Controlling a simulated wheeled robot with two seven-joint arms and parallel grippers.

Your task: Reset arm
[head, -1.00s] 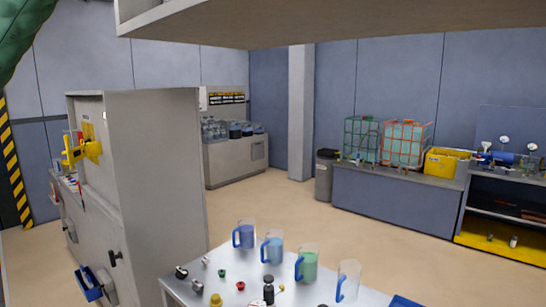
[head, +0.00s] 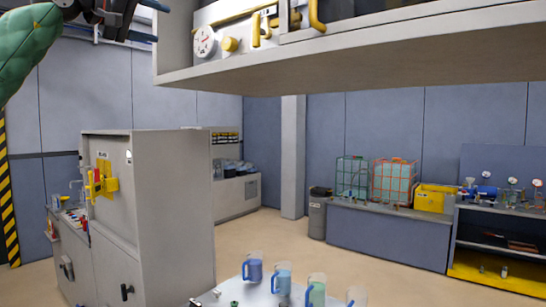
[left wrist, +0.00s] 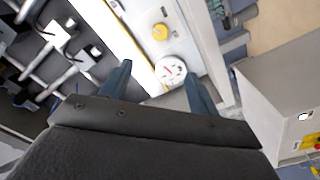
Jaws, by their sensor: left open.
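My left gripper (head: 128,36) is at the top left of the head view, at the end of my green-sleeved arm, left of a raised machine panel. In the left wrist view its two dark blue fingers (left wrist: 158,88) are spread apart with nothing between them. Beyond the fingers, apart from them as far as I can tell, is a white round gauge (left wrist: 171,70) on the panel. The same gauge (head: 205,41) and a yellow knob (head: 230,44) show in the head view. My right gripper is not in view.
An overhead grey ledge (head: 350,62) with yellow handles spans the top. A grey cabinet (head: 172,200) stands at left. Several jugs, including a green one (head: 316,290), stand on a table at the bottom. A bin (head: 318,215) and yellow crate (head: 432,198) are farther back. The middle floor is clear.

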